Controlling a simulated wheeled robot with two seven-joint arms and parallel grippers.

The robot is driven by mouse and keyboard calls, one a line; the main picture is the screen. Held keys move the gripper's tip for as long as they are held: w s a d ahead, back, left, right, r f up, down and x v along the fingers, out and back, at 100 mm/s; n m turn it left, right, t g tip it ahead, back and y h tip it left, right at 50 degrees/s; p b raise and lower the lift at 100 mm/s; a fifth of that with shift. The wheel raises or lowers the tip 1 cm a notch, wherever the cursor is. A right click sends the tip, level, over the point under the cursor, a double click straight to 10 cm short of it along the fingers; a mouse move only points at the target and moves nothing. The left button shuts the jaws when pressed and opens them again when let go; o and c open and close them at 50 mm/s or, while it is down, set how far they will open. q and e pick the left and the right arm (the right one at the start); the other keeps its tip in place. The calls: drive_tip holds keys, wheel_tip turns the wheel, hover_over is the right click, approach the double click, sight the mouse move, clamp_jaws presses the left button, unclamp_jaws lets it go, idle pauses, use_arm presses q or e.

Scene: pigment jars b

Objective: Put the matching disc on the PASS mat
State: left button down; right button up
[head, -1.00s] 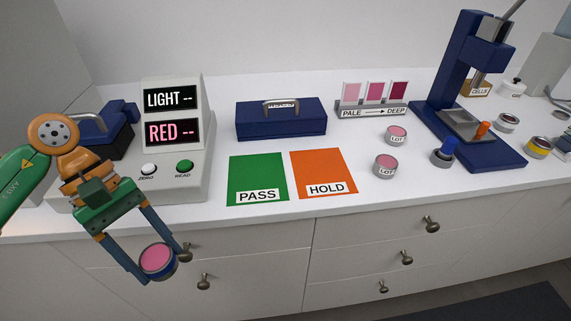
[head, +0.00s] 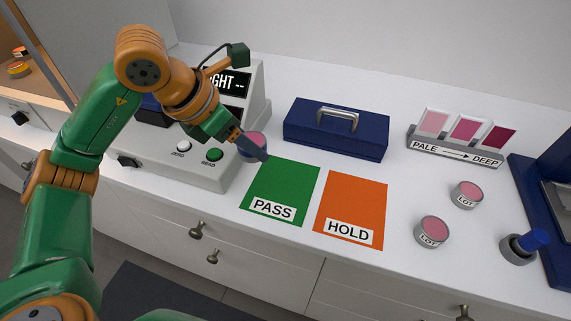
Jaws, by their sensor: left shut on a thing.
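Two grey LOT discs with pink tops stand on the right, one nearer (head: 433,230) and one farther (head: 466,194). The shade rack (head: 455,155) marked PALE to DEEP holds three pink cards. My right gripper is not in view.
The orange HOLD mat (head: 350,205) lies right of the PASS mat. A navy box with a handle (head: 335,132) stands behind them. The grey meter (head: 190,165) has ZERO and READ buttons. A blue-knobbed piece (head: 522,246) and a navy stand (head: 545,205) are far right. Both mats are bare.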

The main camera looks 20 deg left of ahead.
use_arm(q)
hover_over(289, 177)
drive_tip(key=s+a, duration=0.1)
drive_tip(key=s, duration=0.1)
wheel_tip(289, 177, down, 6)
drive_tip(key=shift+w+p, duration=0.15)
drive_tip(key=shift+p, duration=0.2)
wheel_tip(289, 177, down, 3)
drive_tip(key=shift+r+p, duration=0.1)
drive_tip(key=shift+p, duration=0.5)
drive_tip(key=shift+f, duration=0.25)
drive_tip(key=shift+f+b, duration=0.2)
drive_tip(key=shift+b, duration=0.1)
drive_tip(key=shift+c, duration=0.6)
unclamp_jaws()
drive_tip(key=shift+r, duration=0.1)
